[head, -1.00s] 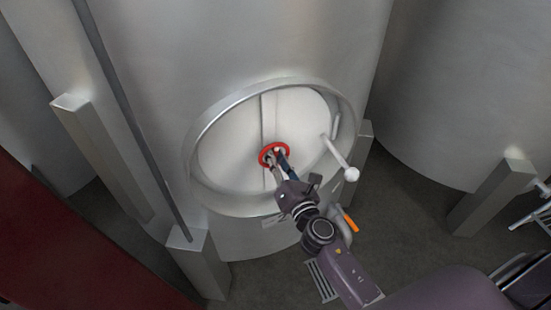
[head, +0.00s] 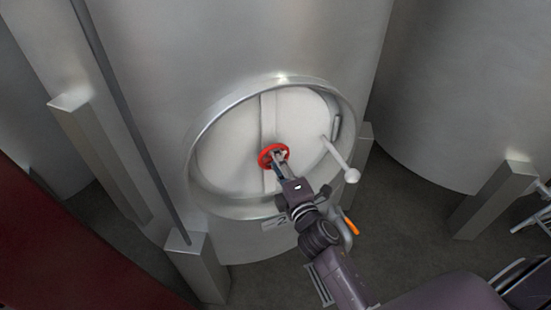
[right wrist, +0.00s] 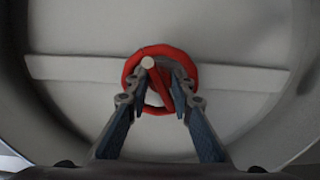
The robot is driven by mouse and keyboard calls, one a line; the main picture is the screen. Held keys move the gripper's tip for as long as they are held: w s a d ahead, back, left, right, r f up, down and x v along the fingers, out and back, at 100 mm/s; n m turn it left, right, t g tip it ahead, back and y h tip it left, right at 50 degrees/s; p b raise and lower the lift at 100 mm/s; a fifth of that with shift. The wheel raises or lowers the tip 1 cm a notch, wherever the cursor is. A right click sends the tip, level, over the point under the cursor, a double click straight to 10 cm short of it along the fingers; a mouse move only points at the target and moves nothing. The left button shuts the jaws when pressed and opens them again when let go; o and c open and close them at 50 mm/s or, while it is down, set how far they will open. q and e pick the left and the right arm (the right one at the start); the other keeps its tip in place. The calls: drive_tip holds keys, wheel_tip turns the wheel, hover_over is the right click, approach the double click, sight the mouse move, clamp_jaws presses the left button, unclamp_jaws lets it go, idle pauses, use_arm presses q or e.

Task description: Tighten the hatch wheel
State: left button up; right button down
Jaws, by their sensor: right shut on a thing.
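The red hatch wheel (head: 264,160) sits at the middle of the round, pale hatch door (head: 225,150) on a steel tank. A bar runs across the door behind the wheel. My right gripper (head: 279,160) reaches the wheel from the lower right and is shut on it. In the right wrist view the wheel's red rim (right wrist: 166,51) shows beyond the fingers (right wrist: 160,93), one on each side of its inner part. The fingertips partly hide the wheel's middle. My left gripper is not in view.
A raised steel ring (head: 205,117) surrounds the door. A lever with a pale ball end (head: 352,176) juts out at the door's right, near my right arm. Steel legs (head: 197,265) stand below, and more tanks (head: 470,80) stand to the sides.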

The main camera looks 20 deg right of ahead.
drive_tip(key=m, duration=0.5)
drive_tip(key=shift+p, duration=0.3)
drive_tip(key=shift+f+m, duration=0.1)
drive_tip(key=shift+m, duration=0.3)
drive_tip(key=c, duration=1.7)
unclamp_jaws()
drive_tip(key=s, duration=1.2)
